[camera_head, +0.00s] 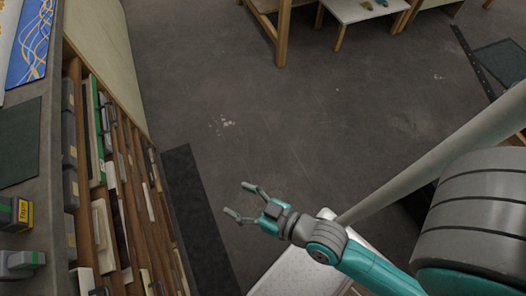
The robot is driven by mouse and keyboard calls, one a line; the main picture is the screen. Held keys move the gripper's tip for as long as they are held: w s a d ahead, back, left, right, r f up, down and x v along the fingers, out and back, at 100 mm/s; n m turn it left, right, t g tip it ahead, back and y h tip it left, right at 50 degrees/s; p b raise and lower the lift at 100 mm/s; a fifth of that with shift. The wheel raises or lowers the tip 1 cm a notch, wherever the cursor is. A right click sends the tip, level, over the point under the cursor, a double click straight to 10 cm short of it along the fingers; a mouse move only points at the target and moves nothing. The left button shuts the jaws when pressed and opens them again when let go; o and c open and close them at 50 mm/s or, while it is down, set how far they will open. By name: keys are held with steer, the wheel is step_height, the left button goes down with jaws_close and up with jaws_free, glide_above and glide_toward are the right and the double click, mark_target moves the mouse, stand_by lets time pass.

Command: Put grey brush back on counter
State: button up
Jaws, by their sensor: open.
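My gripper (240,203) is open and empty, held out over the floor near the middle of the view. Its two fingers are spread and point left, towards the shelving. No grey brush can be made out. A grey counter top (48,140) runs along the left edge, above and left of my gripper, with a wide gap between them. Only part of the counter is in view.
Shelves (120,190) packed with boxes and slabs stand below the counter. A dark mat (192,205) lies by the shelves. A white-topped table (355,9) stands far off. The middle floor is clear.

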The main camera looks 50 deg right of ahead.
steer(key=s+d+r+h, duration=0.1)
steer(key=s+d+h, duration=0.1)
steer(key=s, duration=0.5)
steer(key=s+d+r+m+h, duration=0.1)
steer(key=s+d, duration=0.3)
steer(key=s, duration=0.4)
steer(key=shift+s+d+r+m+h, duration=0.15)
steer(key=shift+d+r+m+h, duration=0.2)
steer(key=shift+r+h, duration=0.2)
steer(key=shift+o, duration=0.6)
